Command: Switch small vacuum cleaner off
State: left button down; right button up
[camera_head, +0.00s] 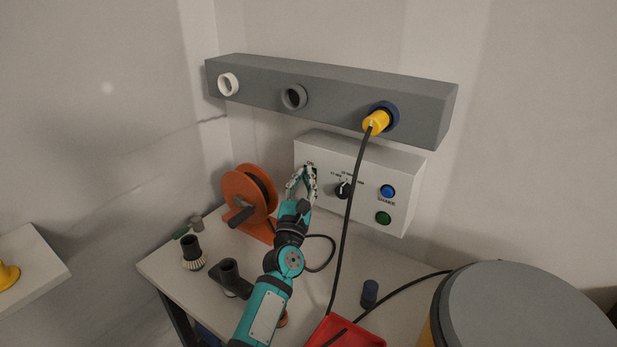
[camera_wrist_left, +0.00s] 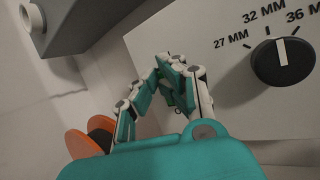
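A white control box (camera_head: 365,205) is fixed to the wall, with a black rotary dial (camera_head: 343,190), a blue button (camera_head: 388,191) and a green button (camera_head: 383,218). The dial (camera_wrist_left: 283,62) shows large in the left wrist view, among marks reading 27, 32 and 36 MM. My left gripper (camera_head: 303,172) is at the left part of the box's front, left of the dial. In the wrist view its fingertips (camera_wrist_left: 170,62) are together. A small dark part shows behind the fingers; whether they touch it cannot be told. My right gripper is out of view.
A grey wall duct (camera_head: 330,92) runs above the box, with a yellow plug (camera_head: 376,123) and a hanging black cable. An orange reel (camera_head: 243,190), a dark nozzle (camera_head: 230,272) and a red tray (camera_head: 362,338) are on the bench. A grey-lidded drum (camera_head: 525,305) stands at right.

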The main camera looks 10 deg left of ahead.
pick_arm(q)
jog(key=shift+s+a+f, duration=0.1)
jog(key=shift+s, duration=0.4)
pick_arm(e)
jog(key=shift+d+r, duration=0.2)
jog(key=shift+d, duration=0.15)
pick_arm(q)
jog(key=s+p, duration=0.1)
jog(key=s+a, duration=0.1)
jog(key=s, duration=0.1)
jog(key=s+r+p, duration=0.1)
jog(key=shift+s+a+p, duration=0.3)
jog(key=shift+s+a, duration=0.1)
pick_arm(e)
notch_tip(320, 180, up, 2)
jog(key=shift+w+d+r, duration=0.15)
